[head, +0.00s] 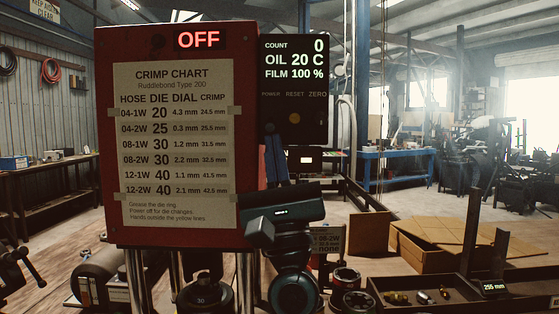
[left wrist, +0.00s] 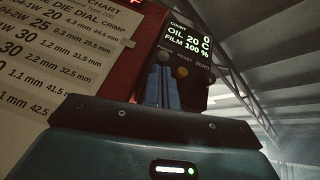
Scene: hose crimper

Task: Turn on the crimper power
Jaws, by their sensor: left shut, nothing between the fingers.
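The red crimper (head: 245,75) stands at the left with a lit red OFF sign (head: 199,39). Its black control panel (head: 312,75) shows COUNT 0, OIL 20 C and FILM 100 %, above the labels POWER, RESET and ZERO. An amber button (head: 294,118) sits under RESET and also shows in the left wrist view (left wrist: 183,72). My left gripper (head: 273,145) is shut and empty, fingers pointing up just below the POWER spot. Its blue fingers (left wrist: 163,85) also show in the left wrist view; contact cannot be told. My right gripper is out of view.
A crimp chart (head: 172,145) covers the crimper's front. Round dies (head: 348,285) and a wooden tray (head: 425,302) with small fittings lie at the lower right. A blue workbench (head: 400,153) stands behind. Open air lies right of the panel.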

